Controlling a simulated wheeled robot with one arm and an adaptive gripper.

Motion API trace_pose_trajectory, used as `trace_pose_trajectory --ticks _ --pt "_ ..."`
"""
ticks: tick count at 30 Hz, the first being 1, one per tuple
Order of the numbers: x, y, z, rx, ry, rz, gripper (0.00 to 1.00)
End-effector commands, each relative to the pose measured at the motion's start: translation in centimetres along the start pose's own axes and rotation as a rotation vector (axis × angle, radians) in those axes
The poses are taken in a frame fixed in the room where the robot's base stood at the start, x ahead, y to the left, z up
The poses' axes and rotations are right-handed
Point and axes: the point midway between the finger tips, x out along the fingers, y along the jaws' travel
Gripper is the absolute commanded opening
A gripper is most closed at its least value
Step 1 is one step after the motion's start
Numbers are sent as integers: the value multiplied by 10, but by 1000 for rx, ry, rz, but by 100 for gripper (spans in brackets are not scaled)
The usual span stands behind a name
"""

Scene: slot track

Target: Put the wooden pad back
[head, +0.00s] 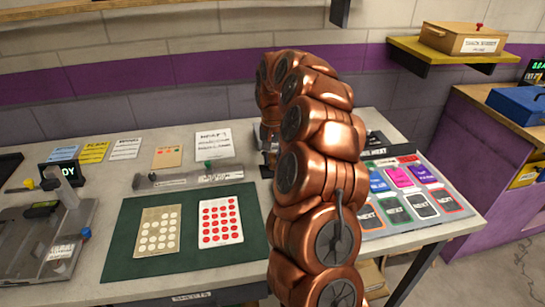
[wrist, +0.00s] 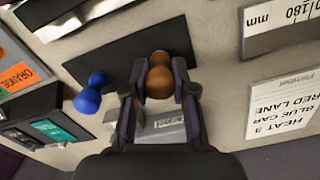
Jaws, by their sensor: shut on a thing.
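In the wrist view my gripper (wrist: 161,82) is shut on a brown wooden knob (wrist: 160,78), taken to be the wooden pad's handle. The knob stands over a dark flat rectangle (wrist: 110,65); its underside is hidden, so I cannot tell whether it touches. A blue knobbed piece (wrist: 91,92) stands to the left, apart from my fingers. A grey labelled block (wrist: 168,132) lies just below the fingertips. In the head view my copper arm hides most of my gripper and the held piece.
A green mat (head: 118,255) with two dotted cards lies at the front. A long grey ruler-like bar (head: 190,178) lies behind it. A panel of coloured cards (head: 440,195) is right of my arm. In the wrist view a printed paper (wrist: 285,108) lies at right.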

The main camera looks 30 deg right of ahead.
Motion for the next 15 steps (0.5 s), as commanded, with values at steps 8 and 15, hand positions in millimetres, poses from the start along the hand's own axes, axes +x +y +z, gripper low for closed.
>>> trace_pose_trajectory --ticks 8,15 --pt "4 0 0 0 0 0 0" --pt "6 0 0 0 0 0 35"
